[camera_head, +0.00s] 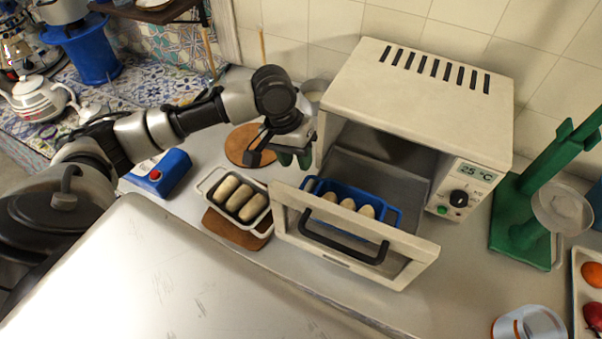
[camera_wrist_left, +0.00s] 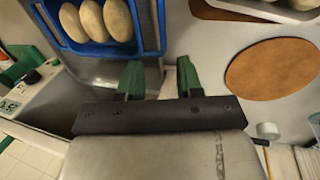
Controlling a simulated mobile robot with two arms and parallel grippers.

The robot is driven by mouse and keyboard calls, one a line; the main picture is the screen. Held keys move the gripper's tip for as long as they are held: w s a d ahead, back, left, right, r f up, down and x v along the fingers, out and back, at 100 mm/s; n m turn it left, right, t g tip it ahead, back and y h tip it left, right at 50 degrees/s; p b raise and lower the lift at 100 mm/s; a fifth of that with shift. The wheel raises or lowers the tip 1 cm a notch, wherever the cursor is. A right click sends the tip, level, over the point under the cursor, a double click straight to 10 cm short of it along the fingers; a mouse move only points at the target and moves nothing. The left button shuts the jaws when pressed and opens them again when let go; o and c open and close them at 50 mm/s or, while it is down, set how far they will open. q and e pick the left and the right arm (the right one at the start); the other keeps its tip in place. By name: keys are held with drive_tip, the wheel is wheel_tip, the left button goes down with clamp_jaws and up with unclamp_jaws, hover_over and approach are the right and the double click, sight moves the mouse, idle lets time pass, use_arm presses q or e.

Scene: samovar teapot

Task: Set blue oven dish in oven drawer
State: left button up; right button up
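The blue oven dish (camera_head: 335,187) holds several pale oblong rolls and sits inside the pulled-out oven drawer (camera_head: 408,262). The drawer's dark handle and front panel hide part of the dish. The dish also shows at the upper left of the left wrist view (camera_wrist_left: 97,48), inside the grey drawer (camera_wrist_left: 110,72). My left gripper (camera_head: 293,158) is beside the oven's left front corner, to the left of and above the dish. Its green fingers (camera_wrist_left: 159,79) are apart, with nothing between them, and do not touch the dish. My right gripper is in neither view.
The cream toaster oven (camera_head: 425,90) stands against the tiled wall. A white dish of rolls (camera_head: 208,185) sits on a brown board (camera_head: 236,234) left of the drawer. A round board (camera_head: 240,140) and a blue box (camera_head: 160,172) lie further left. A green stand (camera_head: 510,220) is right.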

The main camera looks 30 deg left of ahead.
use_arm(q)
drive_tip(key=shift+v, duration=2.75)
drive_tip(key=shift+c, duration=0.2)
